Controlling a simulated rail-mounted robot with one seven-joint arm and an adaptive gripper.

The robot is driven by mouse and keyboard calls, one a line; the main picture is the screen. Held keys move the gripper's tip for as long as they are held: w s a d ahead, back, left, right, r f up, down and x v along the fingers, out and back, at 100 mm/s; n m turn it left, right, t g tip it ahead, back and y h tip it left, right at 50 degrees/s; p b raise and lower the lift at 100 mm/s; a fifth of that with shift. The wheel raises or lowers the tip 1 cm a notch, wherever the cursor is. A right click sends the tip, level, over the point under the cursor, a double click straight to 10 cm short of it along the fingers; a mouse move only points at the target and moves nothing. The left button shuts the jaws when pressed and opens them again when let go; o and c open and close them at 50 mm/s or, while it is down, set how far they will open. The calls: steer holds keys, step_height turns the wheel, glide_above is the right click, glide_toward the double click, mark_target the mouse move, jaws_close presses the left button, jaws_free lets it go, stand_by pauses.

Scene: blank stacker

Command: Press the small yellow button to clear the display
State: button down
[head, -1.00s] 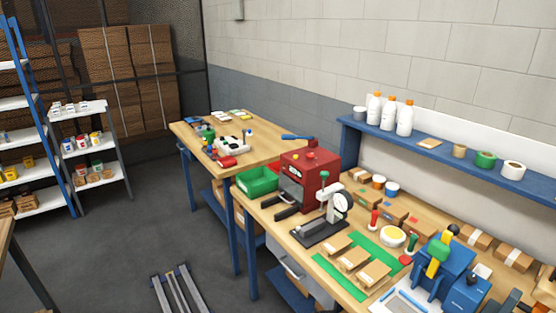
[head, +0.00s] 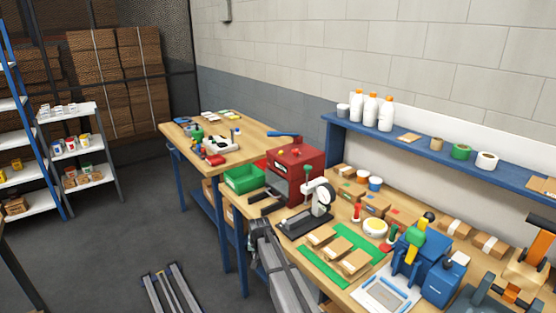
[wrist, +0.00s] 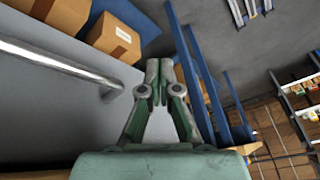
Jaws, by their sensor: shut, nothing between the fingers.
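The red machine (head: 301,168) stands at the back end of the long workbench. Its front has a small dark panel with pale marks, perhaps the display (head: 281,165). A small yellow spot (head: 281,153) on its top edge looks like a button. The wrist view does not show the machine. My gripper (wrist: 159,66) appears in the wrist view with its two fingers together and nothing between them. It points past the bench's blue legs toward the floor, away from the machine. In the head view my grey arm rises before the bench front, below the machine; the fingers cannot be made out there.
A green bin (head: 244,179) stands left of the machine. A dial press (head: 318,195) stands close on its right. Small boxes on a green mat (head: 318,274) and a blue device (head: 428,262) lie farther right. Cardboard boxes (wrist: 116,38) sit beside the blue frame under the bench.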

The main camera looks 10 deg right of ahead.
steer(key=w+a+r, duration=0.1)
steer(key=w+r, duration=0.2)
steer(key=r, duration=0.1)
steer(key=w+r+t, duration=0.1)
steer(key=w+r, duration=0.3)
steer(key=r, duration=0.1)
steer(key=w+a+r+t, duration=0.1)
steer(key=w+r, duration=0.2)
steer(key=r, duration=0.1)
steer(key=shift+w+a+r+m, duration=0.15)
steer(key=shift+a+r+m, duration=0.15)
steer(key=shift+m, duration=0.1)
step_height(320, 180, up, 33)
steer(key=m+t+p, duration=0.3)
steer(key=m+p, duration=0.2)
glide_above(282, 152)
steer(key=shift+w, duration=0.1)
steer(key=shift+f, duration=0.15)
steer(key=shift+f+b, duration=1.65)
steer(key=shift+f, duration=2.65)
steer(key=shift+f, duration=0.1)
steer(key=shift+f, duration=0.35)
